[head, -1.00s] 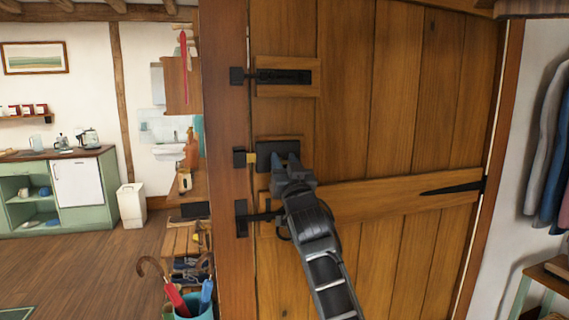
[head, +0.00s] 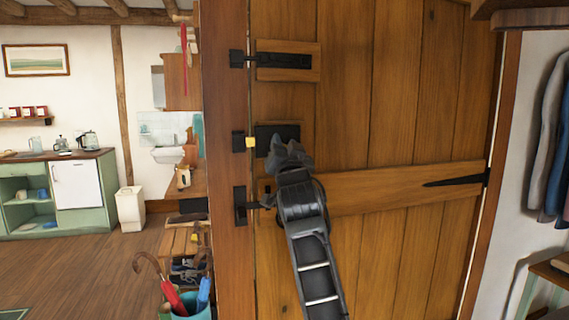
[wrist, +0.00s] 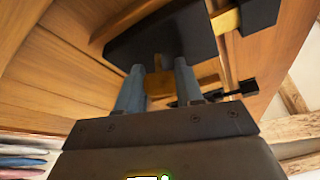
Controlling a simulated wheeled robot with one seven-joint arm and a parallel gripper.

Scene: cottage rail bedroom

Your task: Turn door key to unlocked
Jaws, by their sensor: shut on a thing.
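The wooden door (head: 395,120) carries a black lock box (head: 276,133) near its left edge. A brass bolt (head: 251,142) shows between the lock box and the black keeper (head: 238,143) on the frame. The lock box also shows in the wrist view (wrist: 165,35), with the brass bolt (wrist: 225,20) at its right. My gripper (head: 285,148) is just below and in front of the lock box. The gripper hides the key in the head view.
A black latch (head: 283,60) sits above the lock, and another black fitting (head: 240,206) is below, close to my gripper. Umbrellas in a stand (head: 188,305) are at lower left. Coats (head: 550,145) hang at right.

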